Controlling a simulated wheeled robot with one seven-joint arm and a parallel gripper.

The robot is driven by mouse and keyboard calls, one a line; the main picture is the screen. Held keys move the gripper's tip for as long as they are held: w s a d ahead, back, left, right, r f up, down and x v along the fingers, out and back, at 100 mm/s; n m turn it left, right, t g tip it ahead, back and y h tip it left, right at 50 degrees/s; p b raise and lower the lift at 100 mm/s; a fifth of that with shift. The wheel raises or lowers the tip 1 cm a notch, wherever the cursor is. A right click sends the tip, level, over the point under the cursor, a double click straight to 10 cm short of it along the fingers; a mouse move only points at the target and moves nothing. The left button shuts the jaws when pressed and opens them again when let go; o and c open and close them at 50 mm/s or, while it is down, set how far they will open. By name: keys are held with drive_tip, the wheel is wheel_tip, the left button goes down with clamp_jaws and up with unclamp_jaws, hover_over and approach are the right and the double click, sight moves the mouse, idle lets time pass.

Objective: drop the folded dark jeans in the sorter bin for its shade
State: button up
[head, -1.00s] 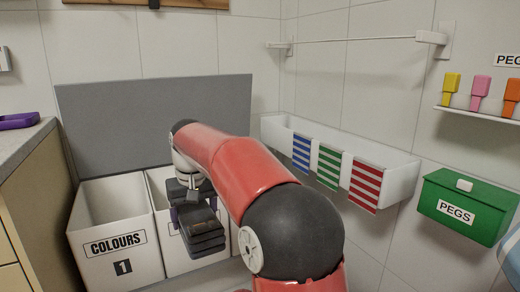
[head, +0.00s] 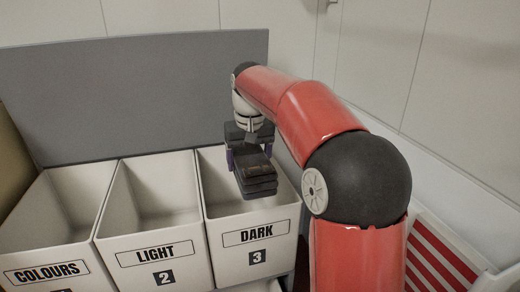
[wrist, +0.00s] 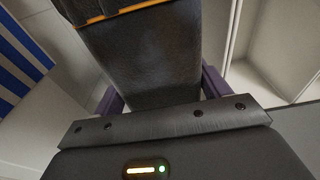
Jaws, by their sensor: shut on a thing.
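The folded dark jeans (head: 256,180) are a thick, dark stack held in my gripper (head: 249,160). The gripper is shut on them, one finger at each side. In the head view they appear over the bin labelled DARK 3 (head: 255,237), in front of its opening; their exact height above the rim is hard to tell. In the wrist view the jeans (wrist: 150,55) fill the middle, with orange stitching at the top edge, between the purple fingers of my gripper (wrist: 160,92).
The LIGHT 2 bin (head: 160,254) and the COLOURS bin (head: 48,268) stand to the left and look empty. A grey panel (head: 140,95) rises behind the bins. A red-striped cloth (head: 440,255) hangs at the right, and blue stripes (wrist: 18,60) show in the wrist view.

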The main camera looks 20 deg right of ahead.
drive_tip(key=shift+w+f+b, duration=0.3)
drive_tip(key=shift+f+b, duration=0.05)
drive_tip(key=shift+f, duration=0.15)
drive_tip(key=w+f, duration=0.1)
drive_tip(key=w, duration=0.1)
drive_tip(key=w+f+p, duration=0.1)
drive_tip(key=w, duration=0.2)
drive_tip(key=w+f, duration=0.2)
drive_tip(key=w, duration=0.1)
wheel_tip(320, 180, down, 11)
drive_tip(key=b, duration=0.5)
drive_tip(key=shift+w, duration=0.15)
drive_tip(key=shift+r, duration=0.1)
drive_tip(key=o, duration=1.5)
drive_tip(key=shift+c, duration=0.2)
wheel_tip(320, 180, up, 8)
drive_tip(key=s+p, duration=0.1)
